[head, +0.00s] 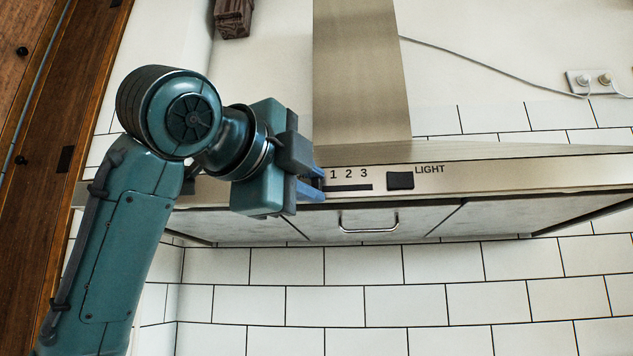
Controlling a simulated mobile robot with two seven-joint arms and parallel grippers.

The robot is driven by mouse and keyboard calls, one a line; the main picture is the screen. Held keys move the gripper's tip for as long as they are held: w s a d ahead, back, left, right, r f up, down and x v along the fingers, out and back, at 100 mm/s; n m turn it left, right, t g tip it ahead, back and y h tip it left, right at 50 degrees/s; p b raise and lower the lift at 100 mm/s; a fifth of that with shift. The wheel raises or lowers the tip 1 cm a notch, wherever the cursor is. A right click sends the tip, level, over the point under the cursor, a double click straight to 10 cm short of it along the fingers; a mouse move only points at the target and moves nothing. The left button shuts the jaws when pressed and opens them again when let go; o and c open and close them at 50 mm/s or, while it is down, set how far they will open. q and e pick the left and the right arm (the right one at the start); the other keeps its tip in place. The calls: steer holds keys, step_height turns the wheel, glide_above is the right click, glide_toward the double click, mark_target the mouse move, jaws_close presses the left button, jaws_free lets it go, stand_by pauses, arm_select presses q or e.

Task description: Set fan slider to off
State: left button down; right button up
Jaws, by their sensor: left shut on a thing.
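The range hood (520,174) runs across the middle of the head view with a metal control strip along its front. The fan slider's dark slot (349,187) lies under the numbers 1, 2 and 3. My left gripper (314,188) is at the left end of this slot, with its blue fingertips close together against the strip. It is shut on the slider knob, which the fingers hide. Any marking left of the 1 is mostly covered by the fingers. My right gripper is not in view.
A dark light switch (400,180) sits right of the slot, beside the word LIGHT. A handle (367,222) hangs below the strip. The hood's metal duct (362,70) rises above. White tiled wall (420,300) lies below, with wooden panelling at far left.

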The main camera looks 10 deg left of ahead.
arm_select(q)
steer(key=c, duration=1.4)
jaws_free()
steer(key=shift+a, duration=0.3)
steer(key=shift+o, duration=0.4)
steer(key=shift+d, duration=0.15)
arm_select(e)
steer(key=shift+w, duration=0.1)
arm_select(q)
steer(key=b+v, duration=0.3)
steer(key=v, duration=1)
steer(key=shift+s+b, duration=0.15)
steer(key=shift+b, duration=0.25)
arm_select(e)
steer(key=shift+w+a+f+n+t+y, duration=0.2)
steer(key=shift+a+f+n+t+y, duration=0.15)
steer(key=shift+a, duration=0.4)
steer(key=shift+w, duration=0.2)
